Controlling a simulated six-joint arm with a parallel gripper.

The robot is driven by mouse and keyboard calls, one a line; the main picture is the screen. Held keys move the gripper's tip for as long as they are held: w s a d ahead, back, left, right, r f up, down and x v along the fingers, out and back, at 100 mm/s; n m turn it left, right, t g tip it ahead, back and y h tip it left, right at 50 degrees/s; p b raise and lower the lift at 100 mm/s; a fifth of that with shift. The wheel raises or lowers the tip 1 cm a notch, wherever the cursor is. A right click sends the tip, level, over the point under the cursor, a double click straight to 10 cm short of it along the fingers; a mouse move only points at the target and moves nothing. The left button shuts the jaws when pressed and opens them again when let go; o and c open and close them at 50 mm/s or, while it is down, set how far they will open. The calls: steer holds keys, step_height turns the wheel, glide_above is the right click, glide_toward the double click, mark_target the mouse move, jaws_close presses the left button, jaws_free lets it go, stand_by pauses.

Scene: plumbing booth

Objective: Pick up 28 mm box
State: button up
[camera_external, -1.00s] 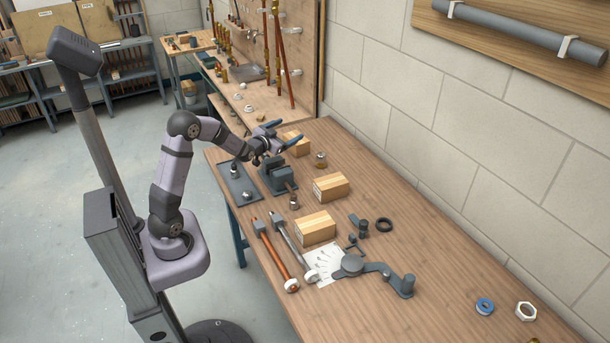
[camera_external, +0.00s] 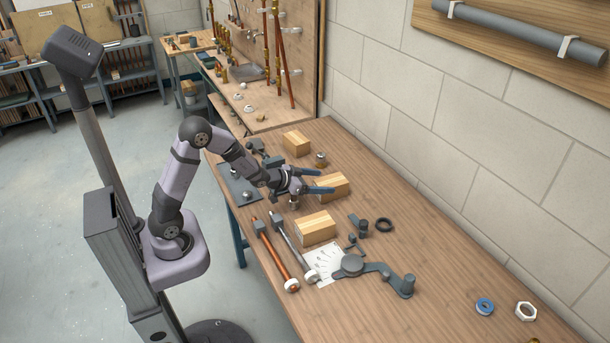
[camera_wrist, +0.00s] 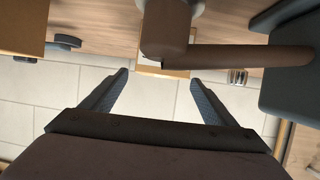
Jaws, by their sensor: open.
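Three cardboard boxes stand on the workbench: a back box (camera_external: 297,143), a middle box (camera_external: 338,184) and a front box (camera_external: 315,228). I cannot read any size label, so I cannot tell which is the 28 mm one. My gripper (camera_external: 333,181) is open and empty, its blue fingers reaching over or beside the middle box, partly hiding it. In the wrist view, my spread fingers (camera_wrist: 159,77) point towards a box (camera_wrist: 163,72) that is mostly hidden behind a brown pipe end. Another box edge (camera_wrist: 22,28) fills the upper left corner.
In the wrist view, a brown pipe (camera_wrist: 250,55) runs from a dark vise (camera_wrist: 295,75) close to my fingers. A copper pipe tool (camera_external: 277,255), a paper sheet (camera_external: 323,263) and a grey bender (camera_external: 375,270) lie in front. The bench's right side is mostly clear.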

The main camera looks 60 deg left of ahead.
mark_target(331, 181)
steer(key=shift+p+x, duration=0.8)
steer(key=shift+x, duration=1.8)
steer(key=shift+r, duration=0.15)
steer(key=shift+w+r, duration=0.1)
steer(key=c, duration=1.3)
